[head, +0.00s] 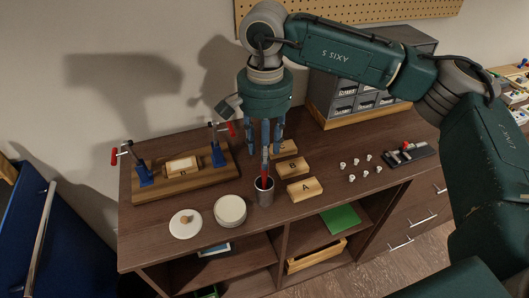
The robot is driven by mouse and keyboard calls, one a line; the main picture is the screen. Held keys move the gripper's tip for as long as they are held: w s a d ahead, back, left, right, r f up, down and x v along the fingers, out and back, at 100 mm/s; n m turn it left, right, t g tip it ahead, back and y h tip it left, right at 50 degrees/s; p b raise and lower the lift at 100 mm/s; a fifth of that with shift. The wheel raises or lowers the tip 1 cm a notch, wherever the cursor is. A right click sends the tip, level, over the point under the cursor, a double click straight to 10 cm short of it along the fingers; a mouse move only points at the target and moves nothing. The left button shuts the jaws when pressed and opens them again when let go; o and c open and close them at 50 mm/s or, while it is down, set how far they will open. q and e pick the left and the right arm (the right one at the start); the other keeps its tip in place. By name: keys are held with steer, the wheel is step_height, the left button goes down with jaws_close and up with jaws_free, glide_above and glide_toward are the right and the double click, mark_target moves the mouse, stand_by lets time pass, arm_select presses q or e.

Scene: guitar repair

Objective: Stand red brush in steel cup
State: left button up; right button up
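The red brush (264,182) stands upright, its lower part inside the steel cup (264,196) and its lower end hidden there. The cup stands upright near the front edge of the bench top. My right gripper (265,152) points straight down above the cup. Its blue fingers are spread apart around the upper end of the brush, with visible gaps at the sides. I cannot tell whether any finger touches the brush. My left gripper is not in view.
Wooden blocks marked A (305,190) and B (292,168) lie right of the cup. A round white container (230,211) and a white lid (185,224) lie left. A clamp fixture (183,178) stands behind them. Several small white pieces (352,178) lie at right.

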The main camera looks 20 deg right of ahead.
step_height(320, 180, up, 10)
steer(key=shift+r, duration=0.2)
steer(key=shift+f, duration=0.1)
stand_by(0.8)
